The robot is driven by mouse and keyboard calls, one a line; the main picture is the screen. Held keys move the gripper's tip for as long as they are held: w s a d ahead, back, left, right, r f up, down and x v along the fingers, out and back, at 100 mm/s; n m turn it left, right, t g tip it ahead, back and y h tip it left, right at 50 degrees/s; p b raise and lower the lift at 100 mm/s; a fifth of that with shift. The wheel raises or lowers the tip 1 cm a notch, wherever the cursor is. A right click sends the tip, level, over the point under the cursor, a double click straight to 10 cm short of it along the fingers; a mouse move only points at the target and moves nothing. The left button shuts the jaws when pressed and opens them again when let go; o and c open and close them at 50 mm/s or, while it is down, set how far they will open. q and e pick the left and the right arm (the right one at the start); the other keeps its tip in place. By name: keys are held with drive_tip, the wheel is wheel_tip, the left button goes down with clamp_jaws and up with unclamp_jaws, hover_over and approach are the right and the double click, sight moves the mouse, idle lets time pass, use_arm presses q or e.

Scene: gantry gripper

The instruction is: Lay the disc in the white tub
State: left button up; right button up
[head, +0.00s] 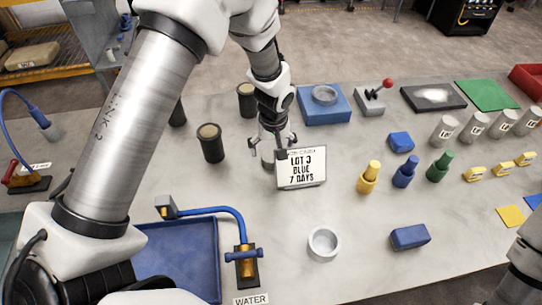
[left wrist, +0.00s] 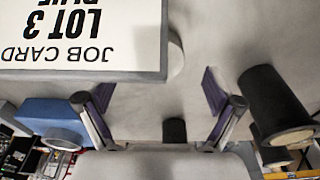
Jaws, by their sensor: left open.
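The white tub (head: 323,243) is a small round open dish on the near middle of the table, and it looks empty. A pale grey round piece (head: 267,157), possibly the disc, stands behind the job card, which hides part of it. Its curved edge also shows beside the card in the left wrist view (left wrist: 176,58). My left gripper (head: 272,142) is open above and just behind this piece, fingers apart. In the left wrist view its fingers (left wrist: 158,98) have nothing between them. My right gripper is out of view.
The job card (head: 301,168) stands close in front of the left gripper. Dark cylinders (head: 210,143) stand to its left. A blue block with a grey ring (head: 338,112) is behind right. A water tap (head: 243,250) and blue tray (head: 180,262) are near left. Table between card and tub is clear.

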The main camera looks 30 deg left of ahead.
sight(272, 155)
use_arm(q)
drive_tip(key=f, duration=0.1)
drive_tip(key=f+p, duration=0.1)
drive_tip(key=f, duration=0.2)
drive_tip(key=shift+w+a+f, duration=0.15)
drive_tip(key=shift+w+a, duration=0.05)
drive_tip(key=shift+w, duration=0.15)
drive_tip(key=c, duration=1.5)
